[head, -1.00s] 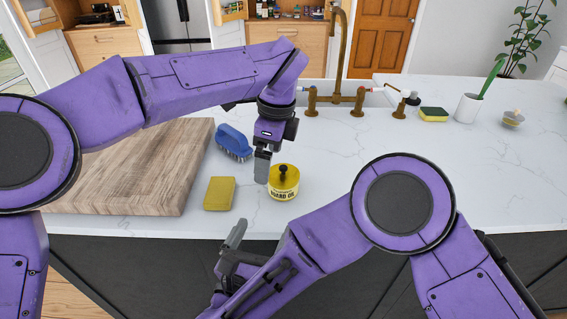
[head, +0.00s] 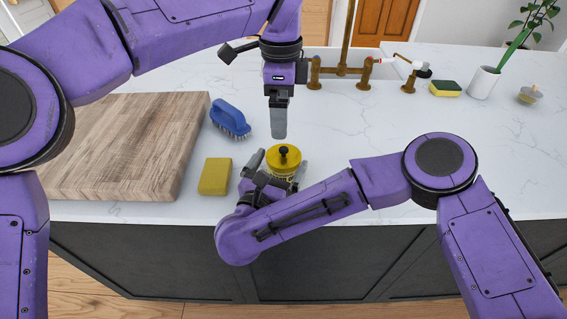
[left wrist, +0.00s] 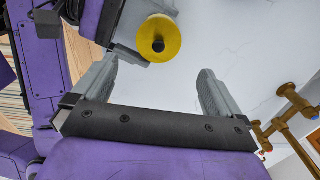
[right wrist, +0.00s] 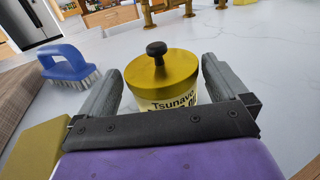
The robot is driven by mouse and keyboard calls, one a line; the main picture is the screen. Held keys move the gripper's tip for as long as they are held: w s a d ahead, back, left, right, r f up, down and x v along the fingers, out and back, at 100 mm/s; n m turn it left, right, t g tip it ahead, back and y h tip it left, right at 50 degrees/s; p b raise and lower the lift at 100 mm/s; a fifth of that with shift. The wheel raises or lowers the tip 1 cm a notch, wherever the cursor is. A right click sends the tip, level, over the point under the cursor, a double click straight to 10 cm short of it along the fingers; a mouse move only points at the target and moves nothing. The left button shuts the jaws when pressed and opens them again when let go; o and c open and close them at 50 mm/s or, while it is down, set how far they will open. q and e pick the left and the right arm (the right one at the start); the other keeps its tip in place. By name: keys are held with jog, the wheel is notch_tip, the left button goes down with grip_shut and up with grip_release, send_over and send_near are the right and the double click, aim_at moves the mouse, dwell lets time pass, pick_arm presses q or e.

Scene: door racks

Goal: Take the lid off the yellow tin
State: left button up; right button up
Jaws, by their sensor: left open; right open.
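The yellow tin (right wrist: 164,103) stands upright on the white counter, with its yellow lid (head: 283,157) and the lid's black knob on top. In the right wrist view the lid (right wrist: 161,74) sits on the tin between my fingers. My right gripper (head: 278,163) is open, low on the near side of the tin, one finger on each side; contact cannot be told. My left gripper (head: 279,122) is open and empty, above and behind the tin, pointing down. In the left wrist view the lid (left wrist: 158,38) lies beyond the fingers, towards the left one.
A yellow sponge (head: 214,176) and a blue brush (head: 230,119) lie left of the tin, beside a wooden board (head: 125,140). Brass taps (head: 345,72) stand at the back. The counter to the right is clear up to the green-and-yellow sponge (head: 445,89) and white cup (head: 484,82).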

aim_at(279, 155)
jog(key=shift+w+d+r, duration=0.1)
jog(key=shift+d, duration=0.05)
pick_arm(q)
jog(key=shift+s, duration=0.1)
pick_arm(e)
jog(key=shift+w, duration=0.1)
jog(key=c, duration=1.2)
jog(key=shift+c, duration=0.2)
pick_arm(q)
jog(key=f, duration=1)
jog(key=shift+a+f, duration=0.25)
jog(key=shift+a, duration=0.1)
